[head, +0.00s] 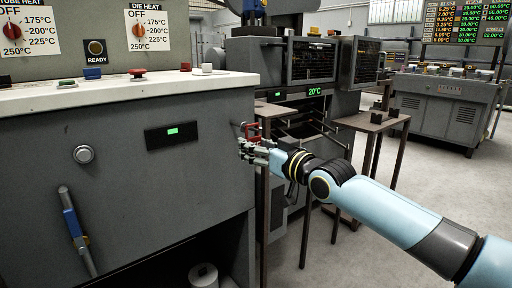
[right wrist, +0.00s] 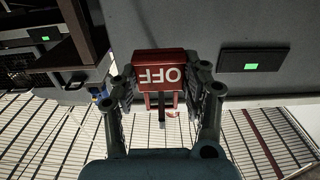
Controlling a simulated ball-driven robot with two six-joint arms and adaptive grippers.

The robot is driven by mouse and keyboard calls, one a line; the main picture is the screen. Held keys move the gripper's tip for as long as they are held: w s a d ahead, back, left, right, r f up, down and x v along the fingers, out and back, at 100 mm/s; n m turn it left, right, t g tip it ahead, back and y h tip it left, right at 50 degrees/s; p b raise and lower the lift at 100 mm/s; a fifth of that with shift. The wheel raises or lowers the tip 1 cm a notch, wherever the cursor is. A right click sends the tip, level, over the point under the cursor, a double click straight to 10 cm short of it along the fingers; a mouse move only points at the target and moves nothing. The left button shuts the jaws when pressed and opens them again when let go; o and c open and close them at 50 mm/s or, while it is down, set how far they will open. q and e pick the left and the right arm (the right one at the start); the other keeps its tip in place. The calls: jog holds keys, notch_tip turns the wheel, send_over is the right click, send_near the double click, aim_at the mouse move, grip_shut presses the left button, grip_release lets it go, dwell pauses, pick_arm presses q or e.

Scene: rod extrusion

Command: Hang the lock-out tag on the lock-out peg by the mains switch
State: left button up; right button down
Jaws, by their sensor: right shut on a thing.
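The red lock-out tag (right wrist: 160,72) has white lettering "OFF", upside down in the right wrist view. My right gripper (right wrist: 161,92) is shut on it, with a finger on each side. A blue-handled lever (head: 71,222) is on the cabinet's front, at lower left. My left gripper is not in view.
The grey cabinet (head: 140,195) fills the left, with a pale ledge (head: 120,92) bearing buttons. A black panel with a green light (head: 172,134) and a round knob (head: 84,154) are on its front. A small brown stand (head: 370,122) is at the right, with floor around it.

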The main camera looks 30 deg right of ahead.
jog(key=c, duration=0.6)
grip_release()
jog(key=shift+o, duration=0.2)
